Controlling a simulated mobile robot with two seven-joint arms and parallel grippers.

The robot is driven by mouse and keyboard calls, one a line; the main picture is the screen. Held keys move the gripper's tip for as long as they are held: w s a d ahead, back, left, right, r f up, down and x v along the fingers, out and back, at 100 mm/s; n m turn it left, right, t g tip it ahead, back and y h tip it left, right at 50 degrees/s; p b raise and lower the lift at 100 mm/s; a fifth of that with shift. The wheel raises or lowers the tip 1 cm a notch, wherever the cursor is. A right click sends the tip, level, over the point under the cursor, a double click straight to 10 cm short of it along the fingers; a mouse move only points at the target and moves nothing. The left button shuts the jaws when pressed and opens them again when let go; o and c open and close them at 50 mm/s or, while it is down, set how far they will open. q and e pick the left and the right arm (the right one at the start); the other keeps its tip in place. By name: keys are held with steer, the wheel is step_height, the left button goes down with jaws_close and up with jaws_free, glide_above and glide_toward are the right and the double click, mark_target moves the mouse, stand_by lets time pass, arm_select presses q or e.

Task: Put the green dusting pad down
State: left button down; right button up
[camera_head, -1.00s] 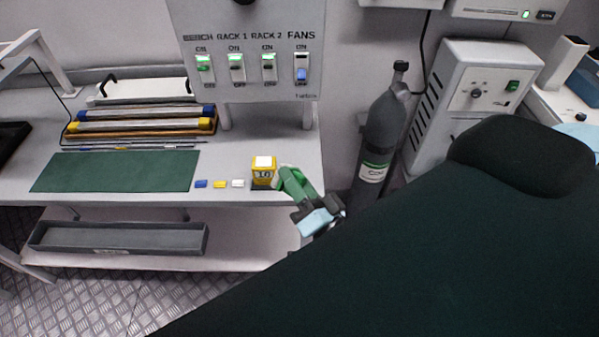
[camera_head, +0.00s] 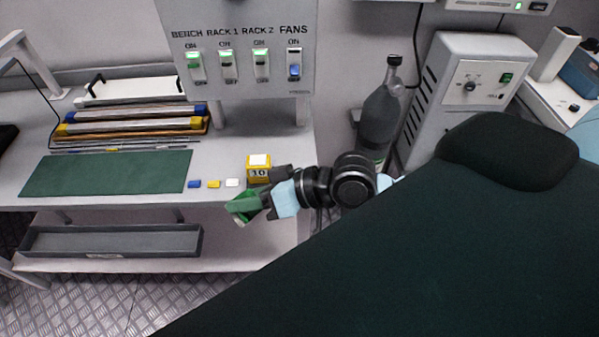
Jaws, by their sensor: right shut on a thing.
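The green dusting pad (camera_head: 243,206) is held in my right gripper (camera_head: 262,199), which is shut on it. The pad is tilted and overlaps the bench's front edge in the picture, just in front of the yellow block marked 10 (camera_head: 258,172). Part of the pad is hidden by the gripper fingers. I cannot tell whether the pad touches the bench (camera_head: 130,202). My left gripper is not in view.
Small blue (camera_head: 194,184), yellow (camera_head: 214,184) and white (camera_head: 232,183) pieces lie left of the block. A dark green mat (camera_head: 105,172) lies further left. A switch panel (camera_head: 240,80) stands behind, and a gas cylinder (camera_head: 381,115) stands right.

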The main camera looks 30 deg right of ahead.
steer(key=shift+s+d+f+n+g, duration=0.2)
steer(key=shift+f+n+g, duration=0.15)
steer(key=shift+n+g, duration=0.4)
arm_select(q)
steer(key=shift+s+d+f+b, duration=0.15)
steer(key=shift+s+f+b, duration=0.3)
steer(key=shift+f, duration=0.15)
arm_select(e)
steer(key=s+d+f+n+g+h, duration=0.2)
steer(key=s+d+n+h, duration=0.1)
steer(key=d, duration=0.5)
steer(key=s+d+f+n+g+h, duration=0.2)
steer(key=s+d+f+n+h, duration=0.1)
steer(key=d, duration=0.5)
steer(key=shift+d+f+n+h, duration=0.15)
steer(key=shift+d+n+h, duration=0.25)
steer(key=shift+n, duration=0.15)
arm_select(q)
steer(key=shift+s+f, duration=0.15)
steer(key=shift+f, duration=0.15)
arm_select(e)
steer(key=w, duration=0.5)
steer(key=w+f, duration=0.1)
steer(key=w, duration=0.8)
steer(key=shift+w+a+f, duration=0.1)
steer(key=shift+w+f, duration=0.05)
steer(key=shift+w, duration=0.2)
